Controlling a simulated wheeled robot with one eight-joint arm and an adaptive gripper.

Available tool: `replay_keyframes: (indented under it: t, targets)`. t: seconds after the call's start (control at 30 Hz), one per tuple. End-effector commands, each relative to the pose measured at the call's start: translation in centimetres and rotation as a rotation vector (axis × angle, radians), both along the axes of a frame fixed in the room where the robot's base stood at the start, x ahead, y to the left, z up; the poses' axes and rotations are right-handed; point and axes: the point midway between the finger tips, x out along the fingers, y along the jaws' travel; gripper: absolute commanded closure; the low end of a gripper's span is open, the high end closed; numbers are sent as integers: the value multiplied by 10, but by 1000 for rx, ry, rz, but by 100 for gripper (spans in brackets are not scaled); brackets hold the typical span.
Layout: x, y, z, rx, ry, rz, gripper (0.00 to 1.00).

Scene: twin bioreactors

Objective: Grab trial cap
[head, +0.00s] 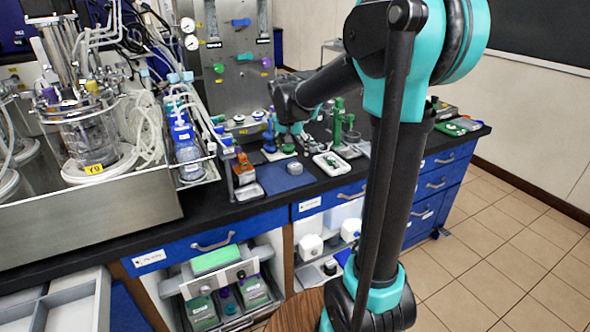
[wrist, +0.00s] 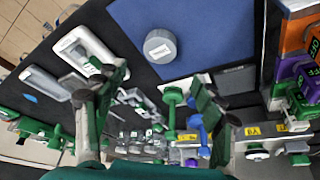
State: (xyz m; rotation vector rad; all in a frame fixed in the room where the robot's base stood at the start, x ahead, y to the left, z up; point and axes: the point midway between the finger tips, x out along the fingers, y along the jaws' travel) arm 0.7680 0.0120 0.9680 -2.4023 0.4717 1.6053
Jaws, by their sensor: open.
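A round grey cap-like piece with a white label (wrist: 160,46) sits on the blue mat (wrist: 225,30) in the wrist view. The label is too small to read, so I cannot confirm it is the trial cap. In the head view it is the small grey disc (head: 295,168) on the mat (head: 272,180). My gripper (wrist: 160,80) is open, its two fingers apart with nothing between them. In the wrist view the grey piece lies beyond the fingertips, untouched. In the head view my gripper (head: 289,140) is over the bench behind the mat, its fingers hard to make out.
A white tray with a green item (head: 332,164) stands right of the mat. Green and blue valve-like parts (wrist: 172,100) crowd the area below the fingers in the wrist view. An orange and purple block (wrist: 297,45) stands at the right. The mat around the grey piece is clear.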

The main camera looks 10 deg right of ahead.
Motion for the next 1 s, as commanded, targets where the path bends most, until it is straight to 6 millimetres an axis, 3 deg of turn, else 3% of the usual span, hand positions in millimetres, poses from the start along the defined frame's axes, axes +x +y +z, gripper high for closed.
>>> replay_keyframes:
  t: [0.1,0.37,0.63,1.0]
  targets:
    - [6,-2,-15,0,0,0,31]
    - [10,-4,-32,1,0,1,31]
    - [19,-9,-67,1,0,0,31]
    - [21,-10,-74,1,0,1,32]
